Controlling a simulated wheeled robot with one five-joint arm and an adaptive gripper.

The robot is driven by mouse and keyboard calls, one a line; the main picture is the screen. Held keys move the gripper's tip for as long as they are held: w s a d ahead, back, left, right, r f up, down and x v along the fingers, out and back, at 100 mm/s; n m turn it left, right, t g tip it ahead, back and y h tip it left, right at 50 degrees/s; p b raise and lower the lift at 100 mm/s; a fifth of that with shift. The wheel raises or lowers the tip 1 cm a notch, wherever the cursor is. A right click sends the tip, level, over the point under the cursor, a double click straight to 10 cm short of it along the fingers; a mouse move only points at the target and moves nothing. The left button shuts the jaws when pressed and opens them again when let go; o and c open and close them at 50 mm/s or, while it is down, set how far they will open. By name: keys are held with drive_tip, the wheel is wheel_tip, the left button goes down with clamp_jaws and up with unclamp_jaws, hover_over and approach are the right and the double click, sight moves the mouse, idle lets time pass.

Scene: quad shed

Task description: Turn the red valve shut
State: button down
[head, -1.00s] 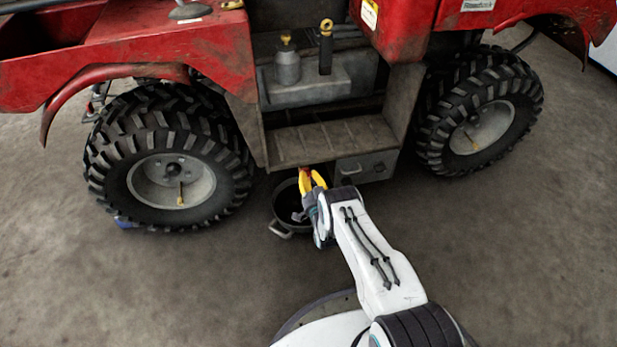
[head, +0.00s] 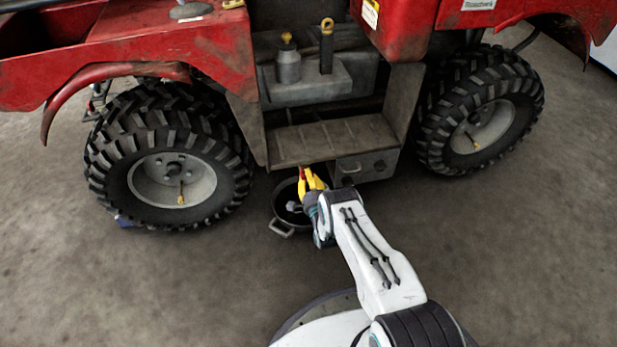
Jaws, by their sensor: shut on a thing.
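My gripper (head: 311,181) has yellow fingers and reaches under the edge of the quad's footboard, above a dark round pan. The fingers are shut on a small reddish thing, the red valve (head: 302,170), of which only a sliver shows at the fingertips. The rest of the valve is hidden by the fingers and the footboard, so its angle cannot be told.
The dark pan (head: 285,207) with a handle stands on the floor below my gripper. The footboard (head: 331,139) is just above. A left wheel (head: 172,182) and a right wheel (head: 482,127) flank the spot. The concrete floor in front is clear.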

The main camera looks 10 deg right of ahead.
drive_tip(key=shift+w+a+r+m, duration=0.1)
drive_tip(key=shift+w+r+m, duration=0.15)
drive_tip(key=shift+m, duration=0.25)
drive_tip(key=c, duration=1.1)
unclamp_jaws()
drive_tip(key=shift+s+f, duration=0.1)
drive_tip(key=shift+f, duration=0.05)
drive_tip(key=shift+s, duration=0.15)
drive_tip(key=s, duration=1.1)
drive_tip(key=shift+s, duration=0.4)
